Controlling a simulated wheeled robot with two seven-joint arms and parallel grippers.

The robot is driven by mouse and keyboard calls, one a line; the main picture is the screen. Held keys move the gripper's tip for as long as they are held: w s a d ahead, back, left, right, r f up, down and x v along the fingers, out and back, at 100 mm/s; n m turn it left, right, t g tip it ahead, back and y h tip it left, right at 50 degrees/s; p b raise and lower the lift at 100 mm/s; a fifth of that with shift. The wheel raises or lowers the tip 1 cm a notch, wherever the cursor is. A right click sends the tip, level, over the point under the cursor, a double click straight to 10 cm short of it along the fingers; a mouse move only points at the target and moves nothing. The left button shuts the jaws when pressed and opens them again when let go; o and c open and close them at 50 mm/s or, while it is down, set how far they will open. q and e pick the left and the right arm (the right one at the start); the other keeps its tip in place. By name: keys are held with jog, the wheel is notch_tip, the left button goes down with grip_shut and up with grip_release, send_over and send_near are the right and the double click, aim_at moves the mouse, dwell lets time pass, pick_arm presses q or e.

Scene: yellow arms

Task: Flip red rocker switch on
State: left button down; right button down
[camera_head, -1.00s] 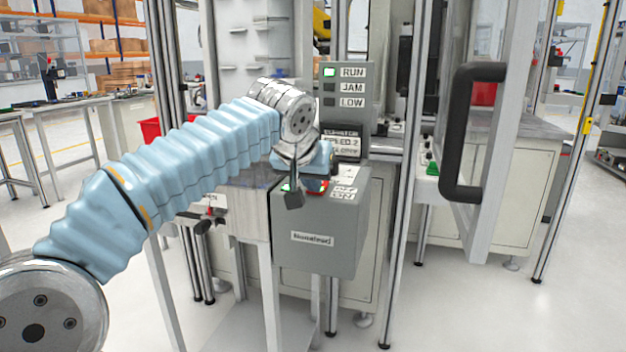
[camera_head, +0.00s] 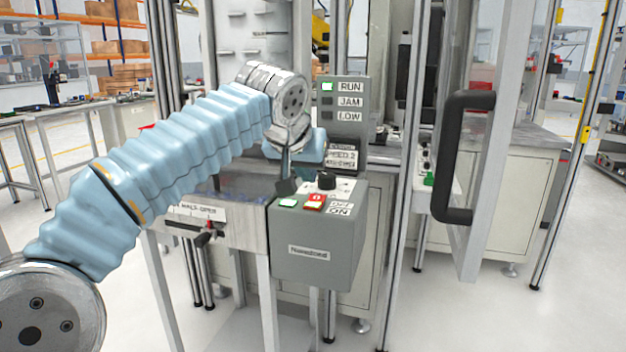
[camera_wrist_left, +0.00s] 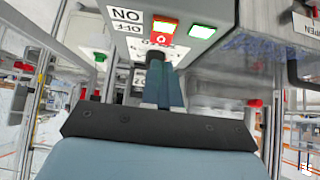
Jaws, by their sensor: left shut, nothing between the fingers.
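The red rocker switch (camera_head: 314,201) sits on the sloped top of a grey control box (camera_head: 315,252), beside a green lit button (camera_head: 288,203) and a black knob (camera_head: 327,181). ON and OFF labels are next to the switch. The switch also shows lit red in the left wrist view (camera_wrist_left: 164,30), with the green button (camera_wrist_left: 202,31) beside it. My left gripper (camera_head: 286,186) is shut and empty, above the back left of the panel and apart from the switch. Its fingers (camera_wrist_left: 166,90) point toward the panel in the left wrist view. My right gripper is not in view.
A status box with RUN, JAM and LOW labels (camera_head: 346,112) stands behind the control box; its RUN light is green. A door with a black handle (camera_head: 462,155) stands to the right. A metal ledge (camera_head: 222,222) adjoins the box on the left.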

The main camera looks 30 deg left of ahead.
pick_arm(q)
jog(key=s+f+v, duration=0.1)
jog(key=v, duration=0.8)
jog(key=shift+s+d+r, duration=0.15)
jog(key=shift+d+r, duration=0.1)
